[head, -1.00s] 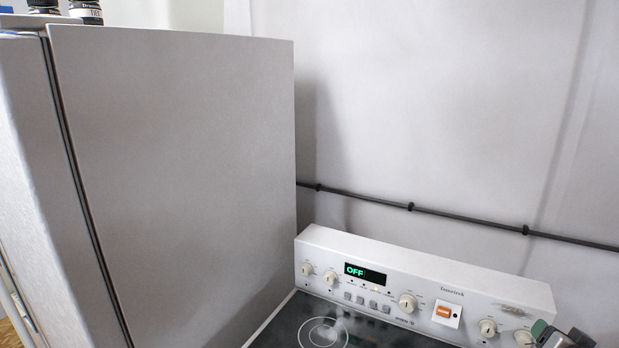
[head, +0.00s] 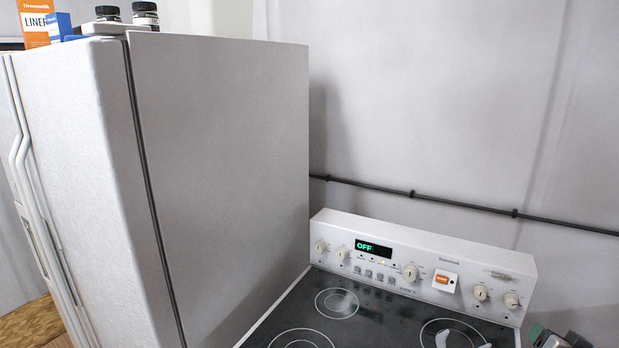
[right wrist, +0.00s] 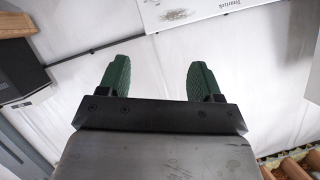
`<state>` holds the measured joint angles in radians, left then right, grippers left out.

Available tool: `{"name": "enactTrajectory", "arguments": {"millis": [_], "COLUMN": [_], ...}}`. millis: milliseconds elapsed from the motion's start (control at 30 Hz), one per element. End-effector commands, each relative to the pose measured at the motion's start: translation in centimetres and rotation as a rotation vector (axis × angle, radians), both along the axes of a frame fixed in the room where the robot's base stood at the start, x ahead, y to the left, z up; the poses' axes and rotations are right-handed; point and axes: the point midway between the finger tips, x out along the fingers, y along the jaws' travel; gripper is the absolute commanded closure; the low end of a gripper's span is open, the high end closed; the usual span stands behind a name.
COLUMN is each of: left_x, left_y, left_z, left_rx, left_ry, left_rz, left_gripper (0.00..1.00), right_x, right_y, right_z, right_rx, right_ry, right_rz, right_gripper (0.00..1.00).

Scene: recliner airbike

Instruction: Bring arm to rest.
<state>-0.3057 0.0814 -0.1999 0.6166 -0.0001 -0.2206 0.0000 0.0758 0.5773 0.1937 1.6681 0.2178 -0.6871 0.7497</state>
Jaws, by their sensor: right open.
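My right gripper (right wrist: 159,80) shows in the right wrist view with its two green fingers spread wide apart and nothing between them. In the head view only a small green and black part of my right arm's end shows at the bottom right corner, beside the stove's right end. The rest of that arm is out of the picture. My left gripper is not in view.
A dark cable (head: 460,203) runs along the wall.

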Motion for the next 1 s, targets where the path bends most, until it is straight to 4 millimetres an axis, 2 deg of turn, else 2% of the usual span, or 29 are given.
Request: {"name": "enactTrajectory", "arguments": {"millis": [267,467,567,733,833,1000], "left_x": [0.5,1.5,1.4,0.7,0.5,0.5], "left_y": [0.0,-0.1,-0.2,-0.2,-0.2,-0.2], "left_z": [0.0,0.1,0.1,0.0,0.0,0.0], "left_rx": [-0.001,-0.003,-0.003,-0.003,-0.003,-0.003], "left_ry": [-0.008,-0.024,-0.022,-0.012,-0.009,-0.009], "left_rz": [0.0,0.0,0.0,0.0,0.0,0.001], "left_gripper": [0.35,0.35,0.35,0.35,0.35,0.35], "right_x": [-2.0,-4.8,-7.0,-12.8,-16.5,-21.4], "right_y": [4.1,8.5,11.3,17.6,20.8,24.6], "right_z": [-3.2,-6.2,-7.9,-10.5,-11.2,-11.3], "right_rx": [-0.039,-0.082,-0.109,-0.161,-0.188,-0.213], "right_ry": [0.121,0.252,0.336,0.518,0.617,0.737], "right_rz": [0.068,0.15,0.207,0.347,0.433,0.548], "right_gripper": [0.35,0.35,0.35,0.35,0.35,0.35]}}
